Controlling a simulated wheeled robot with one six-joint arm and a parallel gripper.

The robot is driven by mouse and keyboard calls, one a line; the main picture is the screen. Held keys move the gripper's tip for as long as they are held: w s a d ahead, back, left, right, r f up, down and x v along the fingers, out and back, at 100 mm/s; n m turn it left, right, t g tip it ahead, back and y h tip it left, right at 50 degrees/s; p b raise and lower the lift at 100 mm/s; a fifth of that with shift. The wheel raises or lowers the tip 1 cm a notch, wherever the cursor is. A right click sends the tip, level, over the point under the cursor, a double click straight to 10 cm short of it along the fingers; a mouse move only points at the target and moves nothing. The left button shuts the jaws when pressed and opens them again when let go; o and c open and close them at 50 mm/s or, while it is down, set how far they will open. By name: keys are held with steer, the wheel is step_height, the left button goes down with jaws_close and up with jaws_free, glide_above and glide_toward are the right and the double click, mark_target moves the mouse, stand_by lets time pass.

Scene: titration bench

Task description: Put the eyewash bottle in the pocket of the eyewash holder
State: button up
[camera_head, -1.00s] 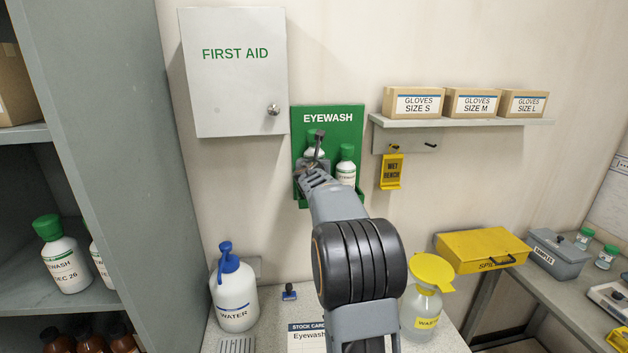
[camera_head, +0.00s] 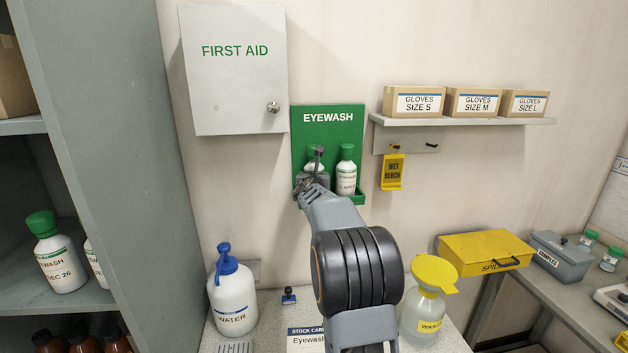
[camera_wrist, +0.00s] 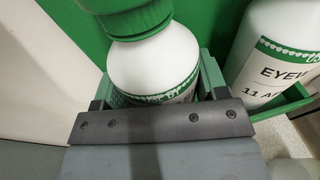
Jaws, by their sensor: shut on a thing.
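The held eyewash bottle (camera_head: 314,165), white with a green cap, is upright at the left side of the green eyewash holder (camera_head: 331,118) on the wall. My gripper (camera_head: 313,178) is shut on its body. In the wrist view, the bottle (camera_wrist: 160,62) stands between my fingers (camera_wrist: 157,95), close in front of the green back panel. My gripper hides the bottle's base and the left pocket, so I cannot tell whether it rests on the pocket floor. A second eyewash bottle (camera_head: 346,172) stands in the holder to the right, apart from the held one.
A first aid cabinet (camera_head: 236,75) hangs at upper left. A water bottle (camera_head: 232,296) and a waste bottle (camera_head: 424,308) stand on the bench below.

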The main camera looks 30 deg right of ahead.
steer(key=o, duration=1.2)
